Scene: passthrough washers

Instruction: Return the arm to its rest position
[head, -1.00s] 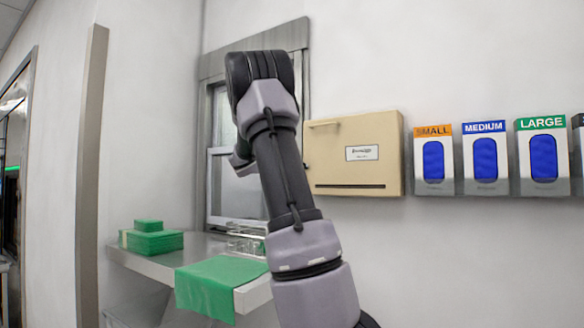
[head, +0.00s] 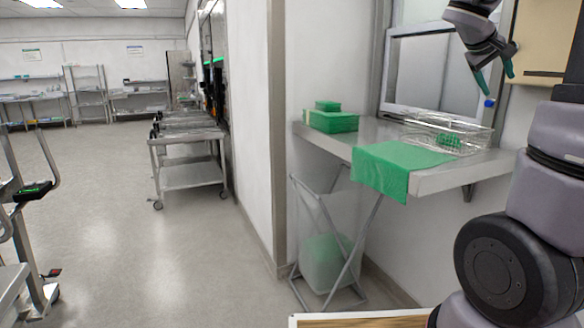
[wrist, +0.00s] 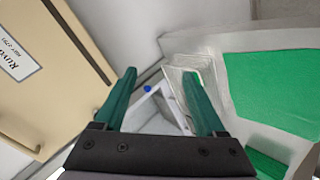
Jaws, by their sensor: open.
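My gripper (head: 492,88) is in the upper right of the head view, raised in front of the pass-through window and above the steel shelf (head: 440,180). Its two green fingers are apart with nothing between them. In the wrist view my gripper (wrist: 165,100) also shows spread fingers. A small blue ball-like spot (head: 489,103) shows near the fingertips in the head view and between the fingers in the wrist view; I cannot tell what it is. My arm fills the right side of the head view, bent upward.
A wire basket (head: 472,136) with green content, a green cloth (head: 385,182) and stacked green packs (head: 331,121) are on the shelf. A beige wall box (wrist: 50,65) is close on the left of the wrist view. A hamper (head: 325,262) stands below. Steel carts (head: 188,176) and open floor lie left.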

